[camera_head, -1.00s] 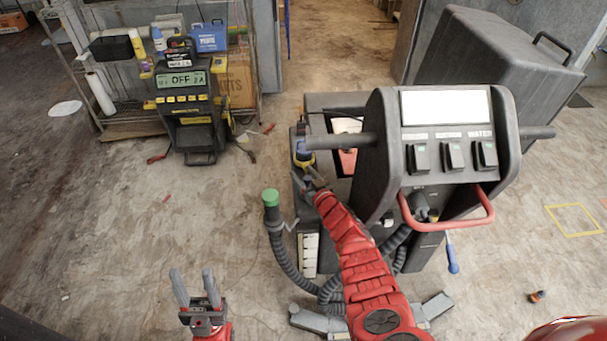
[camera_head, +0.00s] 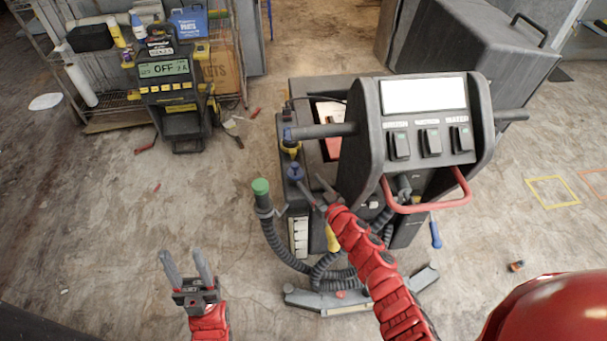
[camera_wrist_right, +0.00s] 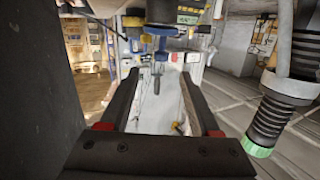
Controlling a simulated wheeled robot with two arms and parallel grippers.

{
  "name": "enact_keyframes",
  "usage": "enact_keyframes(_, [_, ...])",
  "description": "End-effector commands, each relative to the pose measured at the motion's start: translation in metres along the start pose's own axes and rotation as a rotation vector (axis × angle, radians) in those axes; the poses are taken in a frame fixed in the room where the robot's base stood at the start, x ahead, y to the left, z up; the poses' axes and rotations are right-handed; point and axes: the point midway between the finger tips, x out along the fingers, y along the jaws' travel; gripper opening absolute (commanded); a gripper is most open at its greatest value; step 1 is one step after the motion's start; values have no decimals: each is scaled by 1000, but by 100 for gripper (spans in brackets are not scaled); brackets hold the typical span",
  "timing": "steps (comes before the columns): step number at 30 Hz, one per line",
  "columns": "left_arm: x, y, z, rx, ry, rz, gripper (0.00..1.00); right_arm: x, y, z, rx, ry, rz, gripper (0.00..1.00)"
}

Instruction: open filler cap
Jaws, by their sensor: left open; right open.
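The floor machine (camera_head: 362,210) stands in the middle of the head view. On its left side are a blue knob-like cap (camera_head: 295,171) and, just behind it, a blue-and-yellow fitting (camera_head: 290,145). I cannot tell for certain which is the filler cap. My right gripper (camera_head: 312,184) is open and empty, close to the blue cap on its near right side. In the right wrist view, blue parts (camera_wrist_right: 147,40) lie beyond the spread fingers (camera_wrist_right: 162,100), apart from them. My left gripper (camera_head: 182,256) is open and empty above the floor, left of the machine.
A grey hose with a green end (camera_head: 261,187) rises left of the machine; it also shows in the wrist view (camera_wrist_right: 257,147). A red handle (camera_head: 430,206) crosses the machine's front. A charger (camera_head: 172,95) and shelf stand back left. Floor between is mostly clear.

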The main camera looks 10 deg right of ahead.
Motion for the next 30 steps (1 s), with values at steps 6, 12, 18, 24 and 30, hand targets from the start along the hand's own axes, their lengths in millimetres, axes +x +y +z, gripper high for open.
enact_keyframes(6, [-1,0,0,0,0,0,50,-32,-1,2,1,-1,-2,63])
enact_keyframes(12, [-1,0,0,0,0,0,50,-42,-2,0,1,1,-3,63])
enact_keyframes(18, [-1,0,0,0,0,0,50,-43,-1,0,1,1,-3,63])
enact_keyframes(24, [-3,0,0,0,0,0,50,-43,-3,3,22,2,6,40])
enact_keyframes(30, [-20,1,3,0,0,0,50,-45,-27,29,282,18,114,4])
